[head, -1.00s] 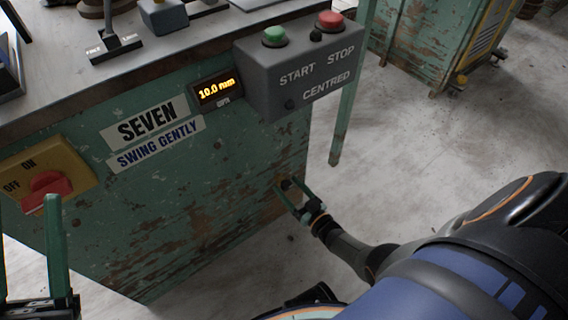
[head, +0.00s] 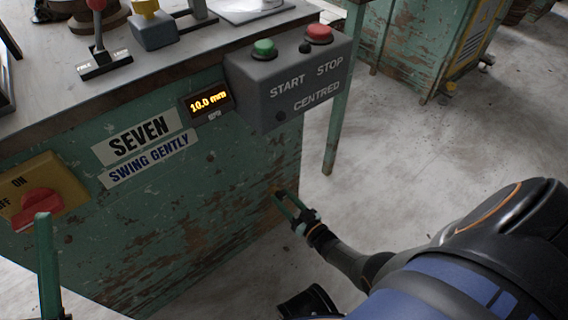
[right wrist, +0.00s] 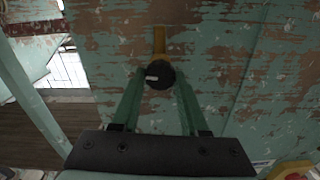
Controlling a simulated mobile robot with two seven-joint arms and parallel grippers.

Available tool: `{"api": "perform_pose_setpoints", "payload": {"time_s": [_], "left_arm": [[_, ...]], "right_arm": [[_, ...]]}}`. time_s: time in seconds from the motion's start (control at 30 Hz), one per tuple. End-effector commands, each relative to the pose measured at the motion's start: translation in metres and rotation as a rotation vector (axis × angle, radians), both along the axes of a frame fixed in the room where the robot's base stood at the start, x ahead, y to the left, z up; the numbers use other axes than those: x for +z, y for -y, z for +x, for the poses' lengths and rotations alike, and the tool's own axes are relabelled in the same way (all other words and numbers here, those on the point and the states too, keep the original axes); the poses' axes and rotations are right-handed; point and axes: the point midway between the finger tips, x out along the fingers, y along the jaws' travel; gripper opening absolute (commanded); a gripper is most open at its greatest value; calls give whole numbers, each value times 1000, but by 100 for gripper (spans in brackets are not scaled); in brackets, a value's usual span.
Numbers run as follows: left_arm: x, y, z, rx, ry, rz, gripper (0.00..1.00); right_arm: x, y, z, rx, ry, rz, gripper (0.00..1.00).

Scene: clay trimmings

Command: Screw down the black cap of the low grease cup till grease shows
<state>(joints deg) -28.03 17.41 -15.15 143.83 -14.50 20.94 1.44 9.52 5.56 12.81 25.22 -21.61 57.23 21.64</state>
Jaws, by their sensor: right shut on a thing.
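The black cap (right wrist: 159,75) of the low grease cup shows in the right wrist view, with a pale mark on its face. A yellow-brown fitting (right wrist: 159,40) shows above it against the worn green cabinet side. My right gripper (right wrist: 159,80) is shut on the cap, one green finger on each side. In the head view my right gripper (head: 283,200) is low at the cabinet's right corner and mostly hides the cap. No grease is visible around the cap. My left gripper shows one upright green finger (head: 47,260) at lower left, with empty space beside it; its other finger is out of frame.
A table leg (head: 335,140) stands behind; the floor (head: 420,150) at right is clear.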

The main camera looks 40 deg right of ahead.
Motion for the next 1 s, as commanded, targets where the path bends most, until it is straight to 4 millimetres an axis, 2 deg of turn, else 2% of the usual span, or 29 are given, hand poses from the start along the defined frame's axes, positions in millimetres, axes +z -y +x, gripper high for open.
{"api": "perform_pose_setpoints", "payload": {"time_s": [0.27,0.47,1.0], "left_arm": [[0,0,0,0,0,0,50],[0,0,0,0,0,0,50],[0,0,0,0,-1,0,50]], "right_arm": [[0,1,1,-2,-3,32,0],[0,1,1,-1,-10,133,0],[-1,2,1,0,-49,620,0]]}}
